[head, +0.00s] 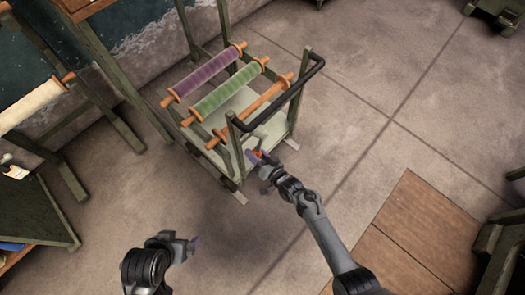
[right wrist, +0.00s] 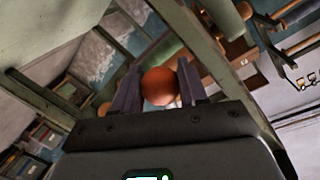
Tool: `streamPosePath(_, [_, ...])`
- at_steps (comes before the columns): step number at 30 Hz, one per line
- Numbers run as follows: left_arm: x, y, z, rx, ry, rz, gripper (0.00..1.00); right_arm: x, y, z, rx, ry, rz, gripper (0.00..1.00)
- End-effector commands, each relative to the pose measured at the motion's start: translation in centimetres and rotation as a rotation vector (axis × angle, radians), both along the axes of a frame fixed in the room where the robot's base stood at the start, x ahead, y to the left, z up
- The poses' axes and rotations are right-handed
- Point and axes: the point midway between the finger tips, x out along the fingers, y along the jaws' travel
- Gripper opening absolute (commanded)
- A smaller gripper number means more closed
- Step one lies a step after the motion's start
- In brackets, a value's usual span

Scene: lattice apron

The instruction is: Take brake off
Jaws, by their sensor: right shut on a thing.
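A green-framed cart (head: 235,160) stands on the floor, carrying a purple roll (head: 205,72), a green roll (head: 228,92) and a bare wooden roller (head: 262,100). A black push handle (head: 312,72) crosses its right end. Which part of the cart bears the knob is hidden; no brake label shows. My left gripper (head: 193,243) is in front of the cart, apart from it; its jaw opening is unclear.
A green rack with a cream roll (head: 32,105) stands at the left, beside a dark table (head: 38,215). A wooden floor panel (head: 415,235) lies at the lower right. The concrete floor right of the cart is clear.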

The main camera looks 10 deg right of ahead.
Motion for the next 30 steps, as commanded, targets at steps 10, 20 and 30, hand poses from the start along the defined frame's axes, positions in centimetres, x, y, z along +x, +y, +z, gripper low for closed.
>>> streamPosePath(10, [-0.02, 0.05, -0.04, 0.002, 0.001, -0.002, 0.99, -0.12, 0.22, -0.06, 0.002, 0.003, 0.004, 0.45])
streamPosePath(20, [-0.04, 0.20, -0.06, 0.009, 0.002, -0.006, 0.99, -0.11, 0.33, 0.09, 0.004, 0.000, 0.007, 0.66])
streamPosePath(30, [-0.05, 0.18, -0.02, 0.007, 0.002, -0.005, 0.99, -0.12, 0.41, 0.20, 0.005, -0.001, 0.008, 0.66])
